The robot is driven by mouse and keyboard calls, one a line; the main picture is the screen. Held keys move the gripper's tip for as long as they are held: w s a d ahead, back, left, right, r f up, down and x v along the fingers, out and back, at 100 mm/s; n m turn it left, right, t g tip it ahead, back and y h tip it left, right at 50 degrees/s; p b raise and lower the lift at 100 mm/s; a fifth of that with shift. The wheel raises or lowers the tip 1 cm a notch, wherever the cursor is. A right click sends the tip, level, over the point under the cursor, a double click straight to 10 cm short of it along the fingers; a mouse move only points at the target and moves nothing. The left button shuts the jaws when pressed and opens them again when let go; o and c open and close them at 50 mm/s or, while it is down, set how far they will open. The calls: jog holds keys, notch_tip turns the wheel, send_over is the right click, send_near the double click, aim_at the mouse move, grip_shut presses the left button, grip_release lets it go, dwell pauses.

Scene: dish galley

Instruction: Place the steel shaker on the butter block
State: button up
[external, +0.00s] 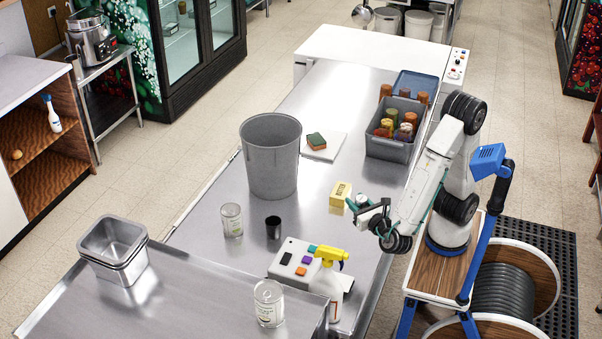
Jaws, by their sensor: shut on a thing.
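The butter block (339,195) is a small yellow block with dark lettering, lying on the steel counter right of centre. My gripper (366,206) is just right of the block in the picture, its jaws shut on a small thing. The jaws and wrist hide most of that thing; it appears to be the steel shaker, but its shape and tilt cannot be made out. I cannot tell how high it is above the counter. The top of the butter block looks bare.
A grey bin (271,160), a black cup (273,228) and a glass jar (231,220) stand to the left. A button box (296,262) and a yellow-topped spray bottle (328,280) stand in front. A grey crate of jars (393,147) and a sponge (316,142) are behind.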

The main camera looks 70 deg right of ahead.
jog(key=w+d+f+m+g+h, duration=0.1)
jog(key=w+d+m+g+h, duration=0.2)
jog(key=d, duration=0.4)
jog(key=w+d+f+m+g+h, duration=0.1)
jog(key=w+d+g, duration=0.1)
jog(key=w+d, duration=0.35)
jog(key=m+g+h, duration=0.2)
jog(key=m+g, duration=0.1)
send_over(341, 186)
notch_tip(341, 186, down, 7)
jog(key=shift+a+f, duration=0.1)
jog(key=shift+a, duration=0.05)
jog(key=shift+f, duration=1.95)
jog(key=o, duration=1)
jog(key=shift+f, duration=0.15)
